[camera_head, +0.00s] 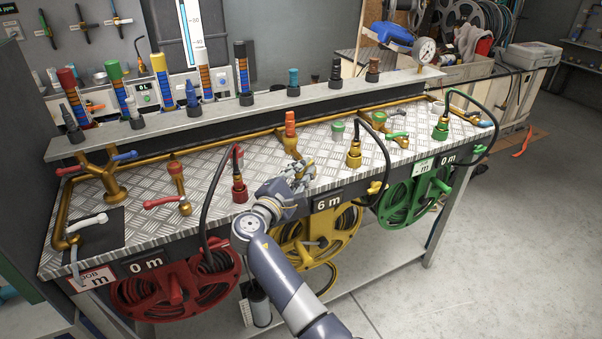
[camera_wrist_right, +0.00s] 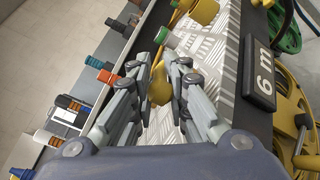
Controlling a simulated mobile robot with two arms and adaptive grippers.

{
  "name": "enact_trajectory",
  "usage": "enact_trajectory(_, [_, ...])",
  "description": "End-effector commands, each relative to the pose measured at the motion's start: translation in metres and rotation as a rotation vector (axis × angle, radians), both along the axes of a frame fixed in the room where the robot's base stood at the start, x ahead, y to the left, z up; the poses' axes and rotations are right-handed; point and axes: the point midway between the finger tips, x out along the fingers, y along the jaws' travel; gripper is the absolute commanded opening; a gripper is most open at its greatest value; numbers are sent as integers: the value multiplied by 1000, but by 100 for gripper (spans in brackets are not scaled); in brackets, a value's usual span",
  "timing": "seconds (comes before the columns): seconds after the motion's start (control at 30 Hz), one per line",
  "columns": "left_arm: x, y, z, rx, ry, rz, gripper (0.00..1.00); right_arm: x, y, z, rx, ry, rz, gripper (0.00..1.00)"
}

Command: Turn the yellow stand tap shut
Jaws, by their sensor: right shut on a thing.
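My right gripper (camera_head: 297,172) reaches over the front of the chequered metal bench, above the yellow reel. In the wrist view its fingers (camera_wrist_right: 160,92) are closed around a yellow part of the stand tap (camera_wrist_right: 159,86), which shows between the fingertips. In the head view the gripper hides most of this tap, so I cannot tell its handle's angle. The yellow hose reel (camera_head: 322,236) hangs below, beside a "6 m" display (camera_head: 327,203). The yellow hose nozzle (camera_head: 354,155) stands upright to the right of the gripper. My left gripper is not in view.
A red-handled tap (camera_head: 163,202) and red nozzle (camera_head: 239,185) stand to the left. A green-handled tap (camera_head: 395,135) and green nozzle (camera_head: 440,130) stand to the right. Black hoses arch above the bench. A raised shelf (camera_head: 230,112) with colored bottles runs behind.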

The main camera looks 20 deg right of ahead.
Motion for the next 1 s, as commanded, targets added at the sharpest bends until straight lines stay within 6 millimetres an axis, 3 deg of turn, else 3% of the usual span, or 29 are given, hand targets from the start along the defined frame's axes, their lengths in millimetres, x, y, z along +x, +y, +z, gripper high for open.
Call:
enact_trajectory(0.13, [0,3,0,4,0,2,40,0,0,-2,2,5,-1,0])
enact_trajectory(0.17, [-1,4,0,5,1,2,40,0,0,-2,2,5,-1,17])
enact_trajectory(0.23, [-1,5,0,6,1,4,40,0,0,-2,2,5,-1,32])
enact_trajectory(0.67, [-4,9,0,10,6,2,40,0,0,7,1,-1,0,32])
enact_trajectory(1.0, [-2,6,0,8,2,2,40,1,1,75,-1,-15,3,32])
